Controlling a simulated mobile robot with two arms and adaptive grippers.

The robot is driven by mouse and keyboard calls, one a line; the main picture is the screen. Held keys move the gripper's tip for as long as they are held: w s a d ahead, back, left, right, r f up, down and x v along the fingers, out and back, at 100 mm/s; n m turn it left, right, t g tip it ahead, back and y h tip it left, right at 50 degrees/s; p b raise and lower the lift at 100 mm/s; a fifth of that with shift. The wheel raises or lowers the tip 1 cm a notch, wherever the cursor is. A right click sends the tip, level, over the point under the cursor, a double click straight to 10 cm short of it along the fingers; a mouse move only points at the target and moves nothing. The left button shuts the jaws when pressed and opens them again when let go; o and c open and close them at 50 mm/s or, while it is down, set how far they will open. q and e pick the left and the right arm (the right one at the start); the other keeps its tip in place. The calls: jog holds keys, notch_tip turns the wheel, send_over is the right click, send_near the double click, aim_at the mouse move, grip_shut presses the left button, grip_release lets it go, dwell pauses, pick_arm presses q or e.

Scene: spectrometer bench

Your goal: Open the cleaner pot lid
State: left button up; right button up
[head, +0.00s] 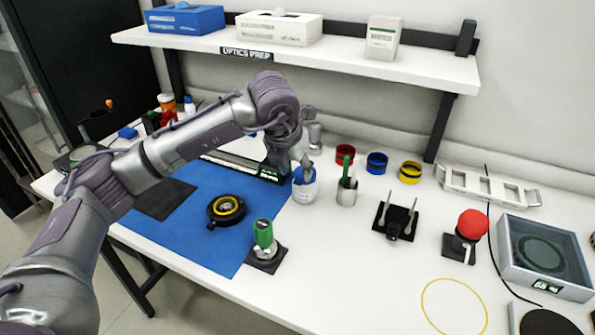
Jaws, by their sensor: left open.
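A small white pot with a blue upper part and a label (304,190) stands at the back right edge of the blue mat; it looks like the cleaner pot. My left gripper (291,160) comes down from above at this pot, open, its fingers close to the pot's top. The gripper partly hides the top, so I cannot tell how the lid sits or whether the fingers touch it. My right gripper is not in view.
The blue mat (205,247) bears a black ring mount (226,209). A green-capped holder (264,236) stands at its right edge. A shelf (330,62) hangs behind.

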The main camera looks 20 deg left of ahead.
pick_arm(q)
jog(key=shift+w+f, duration=0.2)
jog(key=shift+f, duration=0.4)
jog(key=shift+w+f, duration=0.3)
jog(key=shift+f, duration=0.3)
jog(key=shift+c, duration=0.5)
grip_shut()
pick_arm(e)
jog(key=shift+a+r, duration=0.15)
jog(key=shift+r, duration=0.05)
